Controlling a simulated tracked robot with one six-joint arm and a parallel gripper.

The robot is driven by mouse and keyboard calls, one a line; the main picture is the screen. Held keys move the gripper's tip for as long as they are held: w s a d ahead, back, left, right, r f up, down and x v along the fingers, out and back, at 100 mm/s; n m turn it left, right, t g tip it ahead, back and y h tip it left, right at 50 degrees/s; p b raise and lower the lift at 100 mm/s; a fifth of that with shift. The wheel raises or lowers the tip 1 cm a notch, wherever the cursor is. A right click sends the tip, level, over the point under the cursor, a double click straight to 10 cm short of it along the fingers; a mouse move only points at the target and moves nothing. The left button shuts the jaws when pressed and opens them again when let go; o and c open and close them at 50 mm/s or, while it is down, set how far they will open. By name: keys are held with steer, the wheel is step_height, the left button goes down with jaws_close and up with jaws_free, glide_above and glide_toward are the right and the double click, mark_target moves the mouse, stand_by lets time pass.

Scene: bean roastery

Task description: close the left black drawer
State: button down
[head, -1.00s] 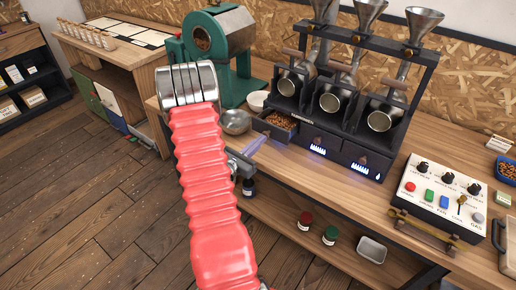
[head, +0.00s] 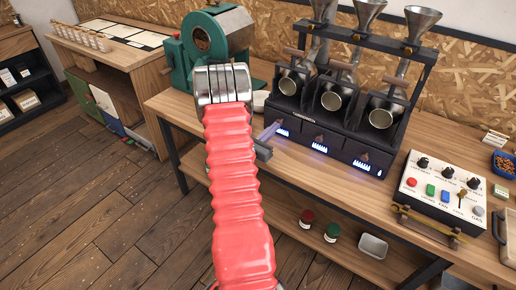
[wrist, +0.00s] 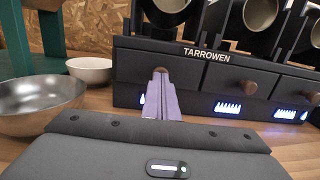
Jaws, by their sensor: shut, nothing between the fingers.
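The left black drawer (wrist: 132,68) is in the lower left of the black machine marked TARROWEN (wrist: 207,54). Its front looks flush with the drawers beside it, and no beans show. In the head view the left drawer (head: 287,124) is partly behind my gripper. My gripper (wrist: 161,75) is shut and empty. Its pale fingertips are right at the drawer's front and cover part of its round knob. I cannot tell whether they still touch it. In the head view my gripper (head: 276,128) reaches in from the left.
In the wrist view a steel bowl (wrist: 38,103) and a white bowl (wrist: 90,70) stand left of my gripper. A green roaster (head: 222,45) stands behind my arm. A control box (head: 441,190) stands at the right. The wooden bench before the drawers is clear.

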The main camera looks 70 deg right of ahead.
steer(key=shift+s+d+r, duration=0.1)
steer(key=shift+d, duration=0.25)
steer(key=shift+a, duration=0.55)
steer(key=v, duration=1.3)
steer(key=shift+a, duration=0.3)
steer(key=shift+f, duration=0.2)
